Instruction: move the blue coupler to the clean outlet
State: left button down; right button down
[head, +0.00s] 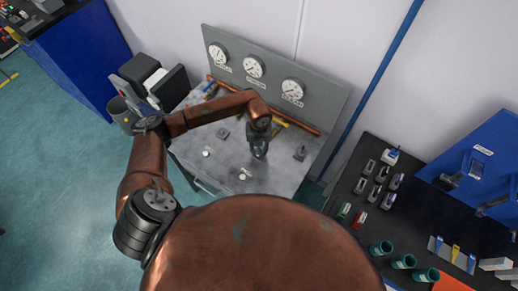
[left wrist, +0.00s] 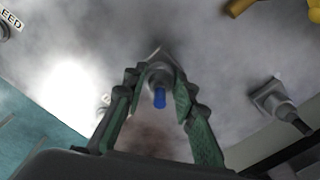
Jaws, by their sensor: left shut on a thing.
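My left gripper (head: 259,152) is over the grey worktop (head: 225,165), in front of the gauge panel. In the left wrist view its green-lined fingers (left wrist: 158,100) are closed around a grey fitting with a blue end, the blue coupler (left wrist: 160,97). Whether the coupler is seated on an outlet behind it or held clear cannot be told. A grey block outlet (left wrist: 275,100) with a dark stub stands apart to the right; it also shows in the head view (head: 300,153). Another small grey outlet (head: 223,133) stands left of the gripper. Which one is the clean outlet is not readable.
The gauge panel (head: 275,85) with three dials stands behind the worktop, with a copper pipe (head: 300,125) along its foot. Yellow and blue handles sit near the pipe. A dark bench (head: 345,195) with tools and green cups is to the right.

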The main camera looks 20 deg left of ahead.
pick_arm(q)
jog(key=shift+f, duration=0.25)
jog(key=c, duration=1.5)
grip_release()
jog(key=shift+r, duration=0.1)
jog(key=shift+r+p, duration=1.65)
jog(key=shift+r, duration=0.9)
jog(key=shift+f, duration=0.1)
